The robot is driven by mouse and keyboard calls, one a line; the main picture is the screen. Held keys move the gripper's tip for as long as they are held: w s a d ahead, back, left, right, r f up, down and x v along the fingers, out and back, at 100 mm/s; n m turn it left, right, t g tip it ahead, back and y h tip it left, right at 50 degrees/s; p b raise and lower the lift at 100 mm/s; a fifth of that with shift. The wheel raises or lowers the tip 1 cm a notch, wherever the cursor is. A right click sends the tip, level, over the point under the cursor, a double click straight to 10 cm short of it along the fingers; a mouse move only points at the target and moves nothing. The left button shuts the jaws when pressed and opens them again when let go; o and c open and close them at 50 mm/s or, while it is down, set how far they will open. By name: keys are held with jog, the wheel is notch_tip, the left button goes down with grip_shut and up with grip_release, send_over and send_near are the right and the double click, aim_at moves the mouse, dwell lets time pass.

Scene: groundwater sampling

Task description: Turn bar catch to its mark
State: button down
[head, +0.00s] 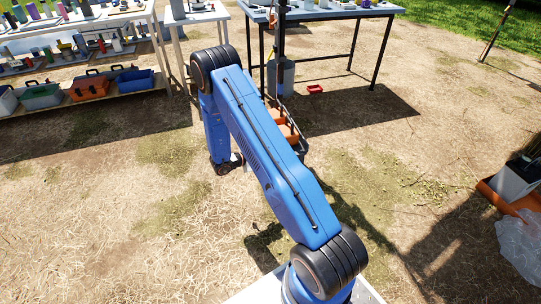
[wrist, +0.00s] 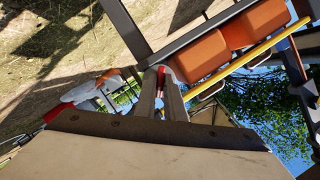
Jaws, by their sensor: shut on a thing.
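My gripper (wrist: 160,92) shows at the centre of the wrist view, its two grey fingers close together. It is shut on a small red piece (wrist: 161,77), seemingly the bar catch, at the grey bar (wrist: 205,35). The fingers hide most of the piece, and I cannot make out its mark or how far it is turned. In the head view my blue arm reaches forward and down; the fingertips are not clear there.
Orange blocks (wrist: 202,56) and a yellow rail (wrist: 250,52) lie close beside the fingers. A table (head: 330,14) stands behind, with a small red tray (head: 315,89) on the ground. Shelves with an orange toolbox (head: 88,88) stand at left. Open dry ground lies between.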

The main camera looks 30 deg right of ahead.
jog(key=m+t+h, duration=0.1)
jog(key=m, duration=0.3)
jog(key=m+t+h, duration=0.1)
jog(key=m+h, duration=0.1)
jog(key=m, duration=0.2)
jog(key=shift+s+a+f, duration=0.1)
jog(key=shift+s+f, duration=0.05)
jog(key=shift+f, duration=0.05)
jog(key=c, duration=1.8)
grip_release()
jog(key=shift+o, duration=0.2)
jog(key=shift+a, duration=0.1)
jog(key=s+a, duration=0.1)
jog(key=a, duration=1.6)
jog(key=shift+s, duration=0.15)
jog(key=shift+a, duration=0.1)
